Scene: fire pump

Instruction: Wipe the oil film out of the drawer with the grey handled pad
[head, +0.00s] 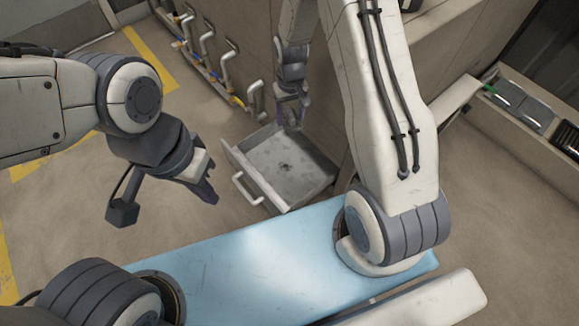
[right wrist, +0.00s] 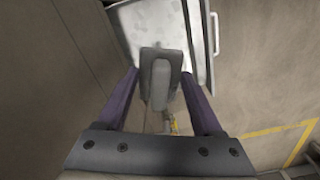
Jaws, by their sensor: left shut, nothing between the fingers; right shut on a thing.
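The grey metal drawer (head: 248,172) stands pulled out, with its white handle (head: 246,190) facing left. Dark smudges (head: 285,167) lie on its floor. In the right wrist view the drawer (right wrist: 125,18) is at the top, partly hidden by the pad. My right gripper (head: 291,108) is at the drawer's back end. It is shut on the grey handled pad (right wrist: 160,85), which sits between its purple fingers. I cannot tell whether the pad touches the drawer. My left gripper (head: 208,192) is shut and empty, left of the drawer.
A beige cabinet wall (head: 330,100) rises behind the drawer. Pipes with hooked handles (head: 205,40) run along its left part. A shelf with several items (head: 525,105) stands at right. Open floor (head: 190,220) lies left of the drawer.

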